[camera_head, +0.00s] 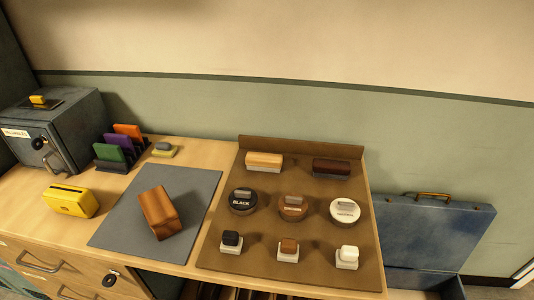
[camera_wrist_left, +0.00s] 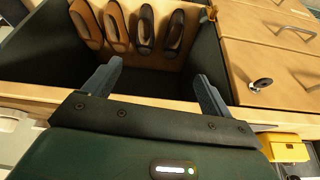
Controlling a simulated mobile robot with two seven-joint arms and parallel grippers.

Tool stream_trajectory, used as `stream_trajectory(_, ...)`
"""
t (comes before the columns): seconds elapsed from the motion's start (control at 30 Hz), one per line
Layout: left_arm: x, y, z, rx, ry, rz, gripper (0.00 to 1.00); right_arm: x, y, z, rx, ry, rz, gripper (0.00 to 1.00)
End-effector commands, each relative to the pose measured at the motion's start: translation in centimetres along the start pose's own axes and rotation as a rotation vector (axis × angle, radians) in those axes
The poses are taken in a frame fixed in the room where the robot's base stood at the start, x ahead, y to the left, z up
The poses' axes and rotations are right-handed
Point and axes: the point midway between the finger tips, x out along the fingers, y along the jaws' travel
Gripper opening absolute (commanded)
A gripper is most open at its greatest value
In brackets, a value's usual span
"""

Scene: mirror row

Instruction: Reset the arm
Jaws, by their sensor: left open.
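My left gripper (camera_wrist_left: 158,70) shows in the left wrist view with its two dark fingers spread wide apart. It is open, with nothing between the fingers. It is in front of an open compartment of the wooden desk, where several brown shoes (camera_wrist_left: 147,30) stand in a row beyond the fingertips. Neither arm shows in the head view, and my right gripper is in neither view.
The desk holds a grey mat (camera_head: 112,232) with a wooden block (camera_head: 159,212), a yellow box (camera_head: 71,200), a grey safe (camera_head: 75,125) and a brown board (camera_head: 262,222) with tins and brushes. Drawers (camera_wrist_left: 270,45) are right of the compartment. A blue case (camera_head: 430,235) stands at right.

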Motion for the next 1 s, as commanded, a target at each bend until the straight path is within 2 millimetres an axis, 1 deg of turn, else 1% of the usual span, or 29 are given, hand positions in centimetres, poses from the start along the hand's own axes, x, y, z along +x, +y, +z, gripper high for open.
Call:
stream_trajectory(0.03,1.1,0.3,0.0,0.006,0.03,0.008,0.84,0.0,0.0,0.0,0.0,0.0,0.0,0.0)
stream_trajectory(0.2,4.6,1.6,-0.6,0.021,0.18,0.034,0.84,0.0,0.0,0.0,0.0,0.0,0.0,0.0)
stream_trajectory(0.3,6.4,2.4,-0.6,0.026,0.28,0.052,0.84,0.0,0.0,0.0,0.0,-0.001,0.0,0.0)
stream_trajectory(0.4,7.6,3.2,-0.5,0.029,0.368,0.068,0.84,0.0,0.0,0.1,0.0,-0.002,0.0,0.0)
stream_trajectory(0.6,8.4,3.9,-0.3,0.03,0.462,0.084,0.84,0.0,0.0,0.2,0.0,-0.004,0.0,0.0)
stream_trajectory(1.0,8.4,4.0,-0.4,0.03,0.471,0.085,0.84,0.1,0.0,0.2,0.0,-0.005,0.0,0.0)
